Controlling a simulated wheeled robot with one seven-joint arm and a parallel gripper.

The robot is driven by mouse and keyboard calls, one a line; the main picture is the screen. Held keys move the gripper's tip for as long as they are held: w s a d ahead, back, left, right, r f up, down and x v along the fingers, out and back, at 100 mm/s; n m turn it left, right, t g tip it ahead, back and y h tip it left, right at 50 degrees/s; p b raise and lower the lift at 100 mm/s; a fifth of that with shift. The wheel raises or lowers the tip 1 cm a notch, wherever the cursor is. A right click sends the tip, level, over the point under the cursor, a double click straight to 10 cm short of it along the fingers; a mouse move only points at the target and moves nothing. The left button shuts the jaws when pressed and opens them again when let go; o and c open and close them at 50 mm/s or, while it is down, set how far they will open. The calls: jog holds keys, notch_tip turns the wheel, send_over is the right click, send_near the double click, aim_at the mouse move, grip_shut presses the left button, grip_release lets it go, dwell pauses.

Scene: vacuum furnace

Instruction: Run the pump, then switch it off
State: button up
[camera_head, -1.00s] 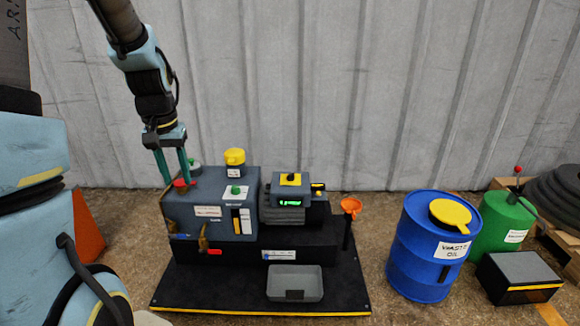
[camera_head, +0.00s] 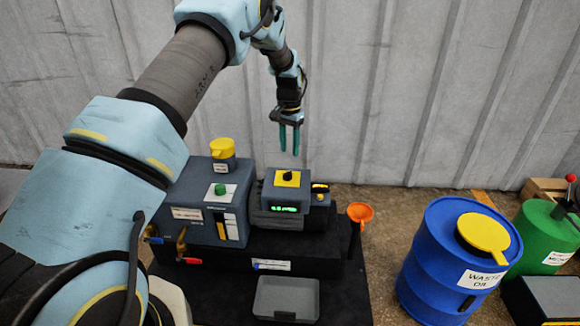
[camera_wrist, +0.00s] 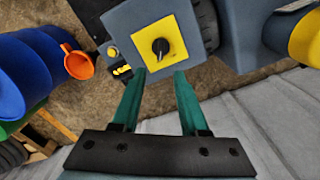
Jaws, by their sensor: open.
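The pump stands on a black base. Its grey left housing (camera_head: 178,191) carries a green button (camera_head: 220,189) and a yellow cap (camera_head: 222,148). Its right-hand motor box (camera_head: 300,192) has a yellow plate with a black rotary knob (camera_head: 287,176) on top and a lit green display (camera_head: 284,209) on the front. My gripper (camera_head: 289,152) is open and empty, pointing down above and just behind the motor box. In the wrist view the knob (camera_wrist: 160,46) lies beyond my two green fingers (camera_wrist: 154,80), apart from them.
An orange funnel (camera_head: 360,212) stands right of the pump. A blue waste oil drum (camera_head: 432,262) and a green can (camera_head: 545,240) are farther right. A grey tray (camera_head: 286,299) lies in front of the pump. A corrugated wall (camera_head: 400,90) is behind.

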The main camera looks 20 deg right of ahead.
aim_at(289, 171)
notch_tip(289, 171, down, 8)
jog(key=shift+f+b, duration=0.2)
jog(key=shift+b, duration=0.1)
grip_shut()
dwell(0.3)
